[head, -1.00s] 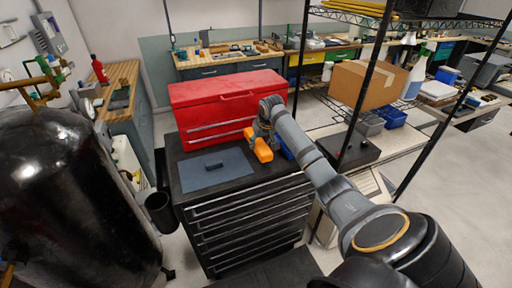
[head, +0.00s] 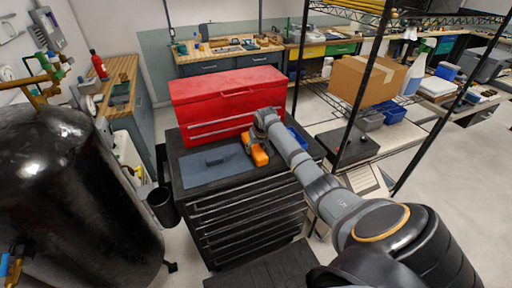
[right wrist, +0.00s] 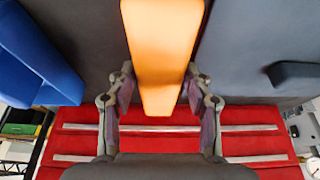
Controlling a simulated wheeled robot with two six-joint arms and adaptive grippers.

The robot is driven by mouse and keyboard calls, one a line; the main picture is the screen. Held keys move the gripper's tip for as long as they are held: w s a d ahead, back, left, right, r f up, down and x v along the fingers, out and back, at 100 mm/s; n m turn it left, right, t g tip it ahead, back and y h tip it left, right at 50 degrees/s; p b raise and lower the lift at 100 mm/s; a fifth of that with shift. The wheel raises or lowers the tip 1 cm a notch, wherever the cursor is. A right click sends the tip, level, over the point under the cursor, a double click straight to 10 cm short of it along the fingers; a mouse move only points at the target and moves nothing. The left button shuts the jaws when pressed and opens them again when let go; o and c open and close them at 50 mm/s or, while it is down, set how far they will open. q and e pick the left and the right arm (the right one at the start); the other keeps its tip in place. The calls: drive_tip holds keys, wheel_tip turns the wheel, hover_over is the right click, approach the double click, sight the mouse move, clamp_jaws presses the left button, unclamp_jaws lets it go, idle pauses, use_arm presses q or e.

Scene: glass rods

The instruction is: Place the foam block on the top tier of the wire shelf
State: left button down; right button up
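An orange block (head: 259,156), which I take to be the foam block, rests on the black tool cabinet in front of the red toolbox. My right gripper (head: 259,135) is low over it and partly hides it. In the right wrist view the block (right wrist: 160,45) runs between the two fingers (right wrist: 160,95), one on each side, with narrow gaps; the gripper looks open. The black wire shelf (head: 362,88) stands at the right; its upper tier (head: 440,22) is cut by the top edge of the view. My left gripper is not in view.
A red toolbox (head: 225,95) stands behind the block. A blue object (right wrist: 40,60) lies beside the block, and a grey-blue mat (head: 205,177) with a small dark block (right wrist: 295,76) is on the other side. A cardboard box (head: 366,80) sits on the shelf.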

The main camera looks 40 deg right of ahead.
drive_tip(key=shift+o, duration=1.3)
drive_tip(key=shift+r, duration=0.1)
